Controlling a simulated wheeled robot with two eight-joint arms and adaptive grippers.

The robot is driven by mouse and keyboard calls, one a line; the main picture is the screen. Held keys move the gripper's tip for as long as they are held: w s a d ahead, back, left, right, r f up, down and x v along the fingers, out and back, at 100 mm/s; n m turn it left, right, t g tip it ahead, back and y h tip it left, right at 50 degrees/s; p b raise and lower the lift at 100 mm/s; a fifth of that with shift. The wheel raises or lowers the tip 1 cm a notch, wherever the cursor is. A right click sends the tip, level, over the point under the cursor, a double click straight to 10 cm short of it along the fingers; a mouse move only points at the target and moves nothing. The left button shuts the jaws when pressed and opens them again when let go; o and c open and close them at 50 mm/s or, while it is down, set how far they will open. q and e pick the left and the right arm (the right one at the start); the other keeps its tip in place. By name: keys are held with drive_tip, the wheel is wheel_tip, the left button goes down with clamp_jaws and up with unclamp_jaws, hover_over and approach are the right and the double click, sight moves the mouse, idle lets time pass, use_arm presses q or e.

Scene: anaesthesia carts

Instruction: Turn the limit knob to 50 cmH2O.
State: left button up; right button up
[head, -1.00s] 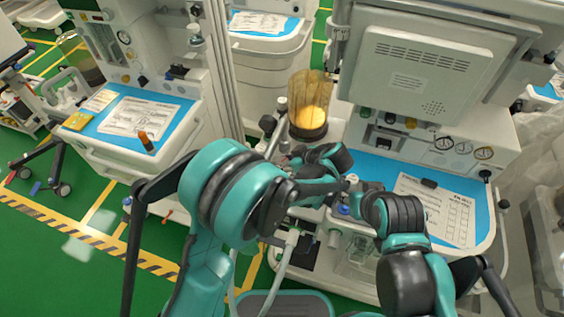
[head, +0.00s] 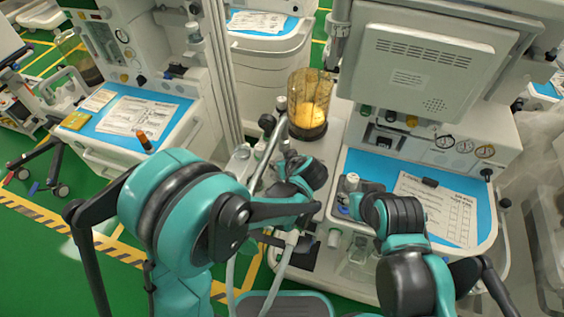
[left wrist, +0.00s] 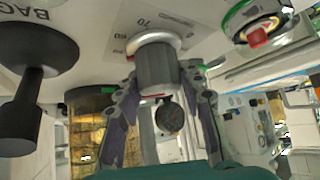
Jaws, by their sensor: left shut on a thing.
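The limit knob (left wrist: 156,64) is a grey cylinder with a white collar, seen close in the left wrist view. The numbers 60 and 70 are printed beside its base; I cannot read its setting. My left gripper (left wrist: 160,78) has one finger on each side of the knob and is shut on it. In the head view my left wrist (head: 298,178) is beside the amber bellows canister (head: 308,105); the knob and fingertips cannot be made out there. My right arm (head: 398,215) is over the front of the machine, and its finger opening is unclear.
A black knob (left wrist: 35,105) labelled BAG stands left of the grip in the left wrist view. A fitting with a red centre (left wrist: 258,34) is at upper right. A blue worktop with a paper sheet (head: 437,205) lies right of my right arm. Another cart (head: 150,125) stands left.

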use_arm(q)
drive_tip(key=shift+m+h, duration=0.3)
drive_tip(key=shift+m, duration=0.1)
drive_tip(key=o, duration=1.2)
drive_tip(key=v, duration=1.2)
drive_tip(key=shift+s+f, duration=0.1)
